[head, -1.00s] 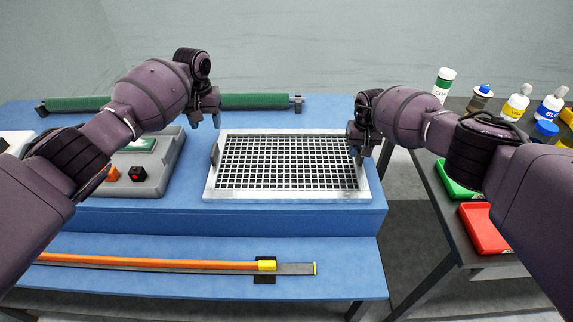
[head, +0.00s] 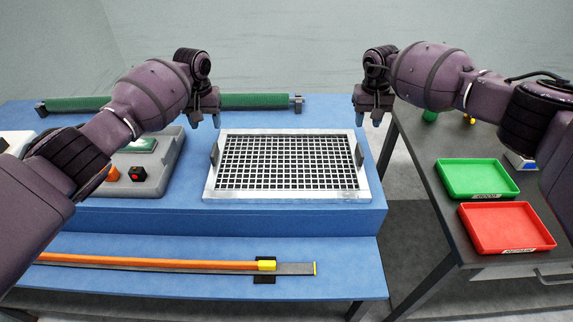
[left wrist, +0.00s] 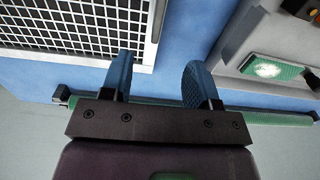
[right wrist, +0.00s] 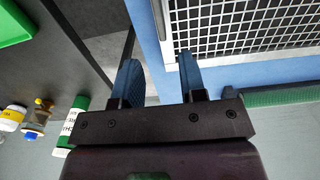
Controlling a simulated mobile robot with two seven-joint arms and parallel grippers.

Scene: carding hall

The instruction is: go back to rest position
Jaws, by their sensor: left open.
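My left gripper (head: 206,120) hangs above the blue bench, up and left of the metal grid tray. In the left wrist view its two fingers (left wrist: 163,85) stand apart with nothing between them. My right gripper (head: 369,119) hangs up and right of the grid tray, near the bench's right edge. In the right wrist view its fingers (right wrist: 158,80) are apart and empty. The grid tray (head: 212,185) lies on the blue bench with a dark handle at each side. Neither gripper touches it.
A green roller (head: 255,101) lies along the back of the bench. A grey control box (head: 155,185) stands left. On the dark side table, right, are a green tray (head: 477,178), a red tray (head: 505,228) and bottles. An orange strip (head: 150,262) lies on the front ledge.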

